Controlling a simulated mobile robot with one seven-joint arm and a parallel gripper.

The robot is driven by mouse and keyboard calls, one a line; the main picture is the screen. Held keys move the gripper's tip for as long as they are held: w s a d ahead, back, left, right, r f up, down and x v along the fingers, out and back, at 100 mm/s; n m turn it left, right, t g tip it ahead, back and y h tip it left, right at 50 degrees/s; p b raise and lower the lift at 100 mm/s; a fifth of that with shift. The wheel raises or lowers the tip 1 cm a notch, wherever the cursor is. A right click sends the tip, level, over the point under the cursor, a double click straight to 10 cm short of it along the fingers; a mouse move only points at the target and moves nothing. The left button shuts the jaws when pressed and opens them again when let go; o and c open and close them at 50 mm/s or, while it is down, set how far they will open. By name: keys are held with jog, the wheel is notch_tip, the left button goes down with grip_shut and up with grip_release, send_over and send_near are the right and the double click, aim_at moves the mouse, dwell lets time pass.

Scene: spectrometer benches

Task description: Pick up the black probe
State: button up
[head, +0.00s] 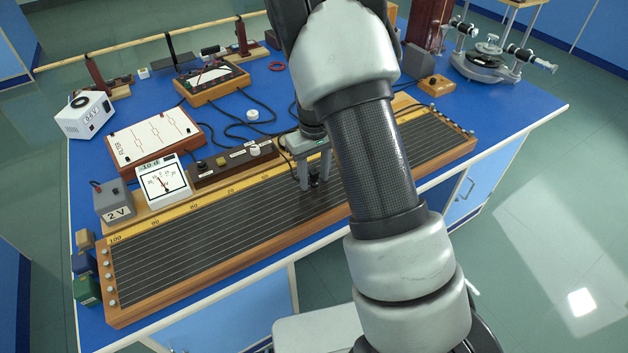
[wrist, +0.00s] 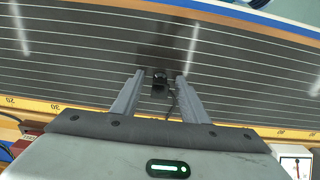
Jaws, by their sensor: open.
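The black probe (wrist: 159,85) stands on the dark wired board, small and blocky, with a thin dark cable trailing from it. My gripper (wrist: 160,78) is open, with one finger on each side of the probe in the wrist view. Gaps show between the probe and both fingers. In the head view my gripper (head: 314,184) points down at the middle of the long board, and the probe (head: 315,181) shows as a small dark shape between the fingertips. My arm hides part of the board to the right.
The long wooden board with parallel wires (head: 200,245) lies along the bench's front edge. Behind it stand a white meter (head: 162,182), a grey 2 V box (head: 115,202), a key strip (head: 225,165) and a white-topped box (head: 154,137). Black cables cross the blue bench.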

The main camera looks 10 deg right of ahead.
grip_shut()
